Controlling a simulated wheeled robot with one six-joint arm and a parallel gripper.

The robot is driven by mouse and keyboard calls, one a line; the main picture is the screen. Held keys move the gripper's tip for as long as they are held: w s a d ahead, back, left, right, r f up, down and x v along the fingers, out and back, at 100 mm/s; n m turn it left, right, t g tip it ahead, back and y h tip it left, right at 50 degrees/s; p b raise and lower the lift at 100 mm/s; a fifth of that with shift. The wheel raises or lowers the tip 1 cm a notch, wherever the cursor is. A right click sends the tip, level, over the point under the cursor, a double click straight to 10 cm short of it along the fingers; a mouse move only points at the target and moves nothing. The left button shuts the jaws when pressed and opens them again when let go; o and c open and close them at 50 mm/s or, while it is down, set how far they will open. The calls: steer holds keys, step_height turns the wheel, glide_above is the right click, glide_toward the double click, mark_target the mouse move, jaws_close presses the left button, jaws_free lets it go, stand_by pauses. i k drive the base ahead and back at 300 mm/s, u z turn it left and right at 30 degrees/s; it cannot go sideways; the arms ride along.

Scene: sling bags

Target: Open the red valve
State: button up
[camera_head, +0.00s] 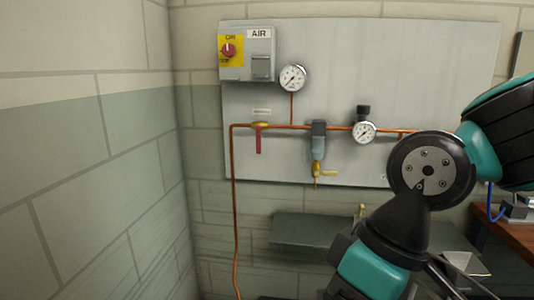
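The red valve (258,140) is on the copper pipe at the left of the grey wall panel. Its red lever hangs straight down, across the horizontal pipe, below a small brass-coloured body. My arm fills the right side of the view, well to the right of the valve and apart from it. I cannot make out my gripper; the arm's lower end runs out of the picture at the bottom.
The panel (430,70) also bears an AIR switch box (247,53) with a red knob, a round gauge (293,78), a filter (318,140) and a second gauge (364,132). A grey shelf (300,232) is below. A brick wall stands at left.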

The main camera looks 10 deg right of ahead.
mark_target(258, 128)
steer(key=u, duration=0.75)
steer(key=i, duration=0.6)
steer(key=z, duration=0.35)
